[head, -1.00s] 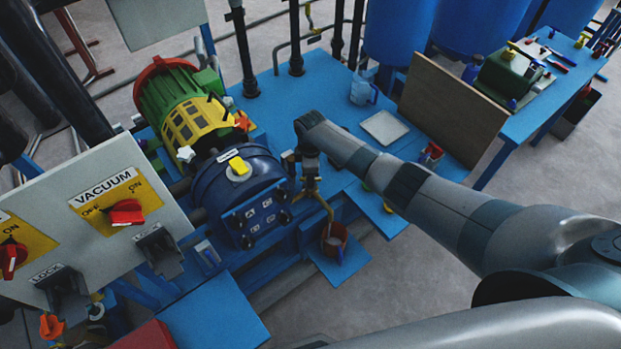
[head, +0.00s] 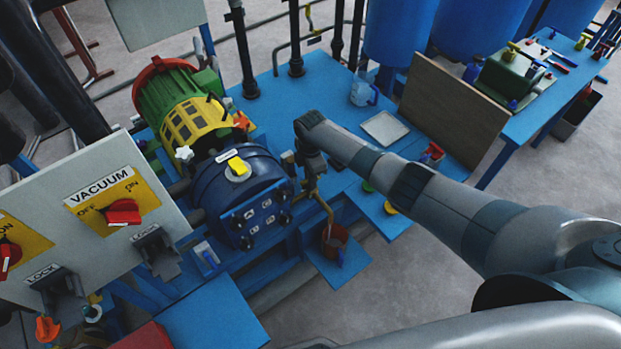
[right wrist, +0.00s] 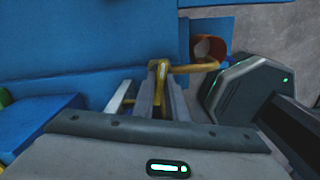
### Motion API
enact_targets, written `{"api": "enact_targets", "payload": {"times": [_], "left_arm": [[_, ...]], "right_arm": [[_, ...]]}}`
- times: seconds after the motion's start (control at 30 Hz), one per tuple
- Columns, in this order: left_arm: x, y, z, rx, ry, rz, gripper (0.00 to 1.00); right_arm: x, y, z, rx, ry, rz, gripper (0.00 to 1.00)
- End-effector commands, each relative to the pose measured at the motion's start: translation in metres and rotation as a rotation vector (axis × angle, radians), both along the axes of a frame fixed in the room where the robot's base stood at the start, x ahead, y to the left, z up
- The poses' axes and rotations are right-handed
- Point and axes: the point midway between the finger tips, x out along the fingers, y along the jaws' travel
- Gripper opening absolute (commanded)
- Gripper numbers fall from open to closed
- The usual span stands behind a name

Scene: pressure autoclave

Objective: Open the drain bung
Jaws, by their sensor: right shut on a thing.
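My right gripper (head: 314,186) reaches in from the right to the front of the dark blue round vessel (head: 235,200). In the right wrist view, its two fingers (right wrist: 162,98) are shut on a narrow yellow handle (right wrist: 162,72), which I take as the drain bung. A brass drain pipe (right wrist: 195,67) runs right from the handle to an orange-red bucket (right wrist: 211,47). In the head view, the brass pipe (head: 326,208) slopes down to the same bucket (head: 334,240). The bung's seat is hidden by my gripper. My left gripper is not in view.
A grey control panel (head: 75,235) with red switches stands at the left. A green and yellow motor (head: 185,105) sits behind the vessel. A white tray (head: 384,128) and a clear jug (head: 362,91) stand on the blue bench. A brown board (head: 452,108) rises at the right.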

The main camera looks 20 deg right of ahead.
Motion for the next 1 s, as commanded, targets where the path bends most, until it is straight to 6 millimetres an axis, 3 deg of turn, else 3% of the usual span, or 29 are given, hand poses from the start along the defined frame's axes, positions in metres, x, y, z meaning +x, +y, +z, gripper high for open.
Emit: {"api": "enact_targets", "payload": {"times": [0.1,0.13,0.2,0.67,1.0], "left_arm": [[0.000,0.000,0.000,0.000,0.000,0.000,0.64],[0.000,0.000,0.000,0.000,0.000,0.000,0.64],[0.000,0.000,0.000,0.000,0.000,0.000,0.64],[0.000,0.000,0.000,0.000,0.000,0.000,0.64],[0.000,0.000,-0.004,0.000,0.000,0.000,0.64]], "right_arm": [[0.002,0.000,0.002,0.000,-0.003,-0.001,0.00],[0.002,0.000,0.002,0.000,-0.003,-0.001,0.20],[0.001,0.000,0.001,0.000,-0.003,-0.002,0.31],[0.001,0.000,0.005,0.000,-0.002,-0.002,0.31],[0.002,0.000,0.044,0.001,-0.004,0.000,0.31]]}}
